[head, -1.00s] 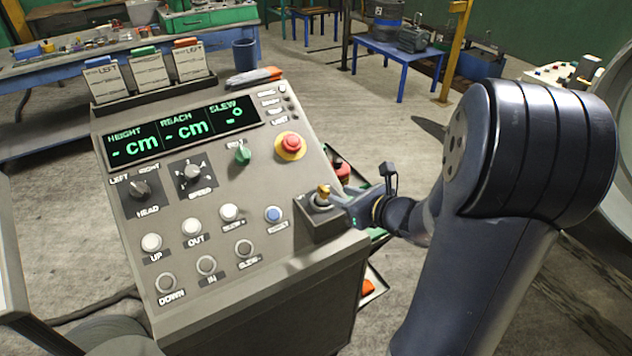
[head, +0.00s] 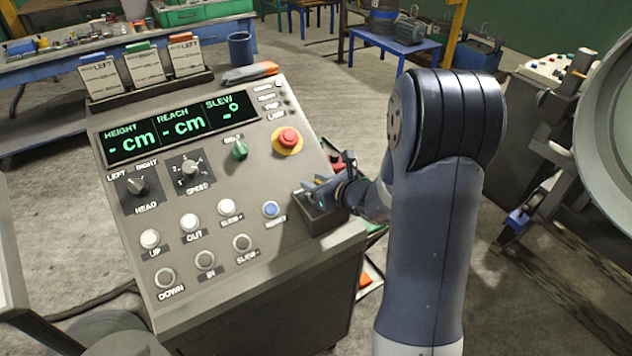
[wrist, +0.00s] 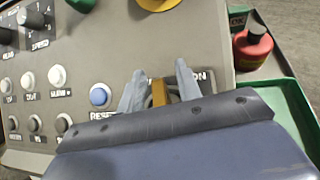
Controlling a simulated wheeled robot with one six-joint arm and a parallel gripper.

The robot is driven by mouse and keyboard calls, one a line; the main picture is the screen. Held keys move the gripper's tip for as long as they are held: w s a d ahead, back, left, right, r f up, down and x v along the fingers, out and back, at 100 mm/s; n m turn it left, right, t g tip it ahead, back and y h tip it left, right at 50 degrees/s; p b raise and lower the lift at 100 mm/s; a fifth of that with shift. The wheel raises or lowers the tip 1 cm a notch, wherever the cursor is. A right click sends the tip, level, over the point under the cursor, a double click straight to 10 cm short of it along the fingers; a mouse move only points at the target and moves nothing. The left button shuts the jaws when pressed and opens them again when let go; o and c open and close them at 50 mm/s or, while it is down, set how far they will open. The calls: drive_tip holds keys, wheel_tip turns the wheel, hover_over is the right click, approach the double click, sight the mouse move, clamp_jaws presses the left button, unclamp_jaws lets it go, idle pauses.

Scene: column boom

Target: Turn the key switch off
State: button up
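The key switch's brass key (wrist: 158,93) stands upright between my fingers in the wrist view. Its base is hidden behind my gripper, and part of a label ending in "ON" shows beside it. My gripper (wrist: 160,70) is open, with one finger on each side of the key and a small gap visible on both sides. In the head view my gripper (head: 316,190) is over the key switch box (head: 322,218) at the console's right front corner and hides most of the key there.
The blue reset button (wrist: 100,95) is just left of my fingers. The red emergency stop (head: 289,138) on its yellow ring is behind.

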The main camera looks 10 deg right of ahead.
clamp_jaws()
drive_tip(key=shift+n+y, duration=0.3)
drive_tip(key=shift+n+g+y+p, duration=0.5)
drive_tip(key=shift+n+g+y, duration=0.2)
drive_tip(key=shift+n+y, duration=0.1)
drive_tip(key=shift+s+a+n+g+y+p, duration=0.15)
drive_tip(key=shift+n+g+y+p, duration=0.05)
drive_tip(key=shift+n+g+y, duration=0.75)
drive_tip(key=shift+s+a+n+g+y+p, duration=0.2)
drive_tip(key=shift+n+g+y, duration=0.55)
drive_tip(key=shift+n, duration=0.3)
drive_tip(key=shift+o, duration=0.2)
unclamp_jaws()
